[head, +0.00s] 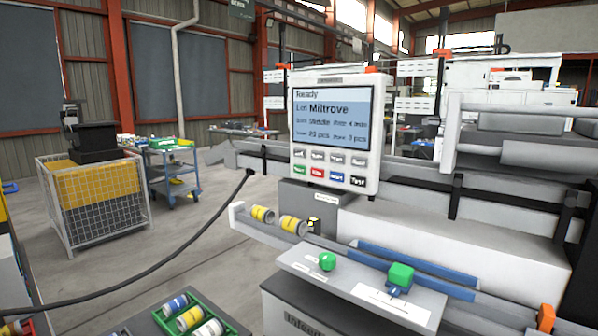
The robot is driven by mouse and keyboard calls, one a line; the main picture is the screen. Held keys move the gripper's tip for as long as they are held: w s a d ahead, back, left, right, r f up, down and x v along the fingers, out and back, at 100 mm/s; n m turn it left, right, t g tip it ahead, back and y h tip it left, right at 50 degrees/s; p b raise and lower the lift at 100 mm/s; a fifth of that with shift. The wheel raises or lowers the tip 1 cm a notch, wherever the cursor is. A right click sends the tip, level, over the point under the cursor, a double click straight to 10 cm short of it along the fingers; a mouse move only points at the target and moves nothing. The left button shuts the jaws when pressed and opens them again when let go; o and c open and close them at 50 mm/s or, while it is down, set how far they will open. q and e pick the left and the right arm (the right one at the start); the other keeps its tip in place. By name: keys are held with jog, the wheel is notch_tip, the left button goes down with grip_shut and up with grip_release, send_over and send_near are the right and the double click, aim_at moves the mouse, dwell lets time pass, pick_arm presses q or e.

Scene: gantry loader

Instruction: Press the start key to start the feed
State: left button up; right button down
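The control panel (334,128) stands upright in the middle of the head view, with a lit screen (331,113) that reads "Ready" and a lot name like "Miltrove". Below the screen are two rows of keys. The upper row is grey. The lower row has a green key (299,169) at the left, whose small label looks like "Start", then a red key (317,172), a blue key (337,176) and a black key (357,180) that reads "Test". Neither of my grippers is in view, and nothing covers the keys.
Below the panel, a rail holds yellow-banded cans (262,214). A green crate (222,313) of cans is at the bottom. A black cable (180,250) crosses the left side.

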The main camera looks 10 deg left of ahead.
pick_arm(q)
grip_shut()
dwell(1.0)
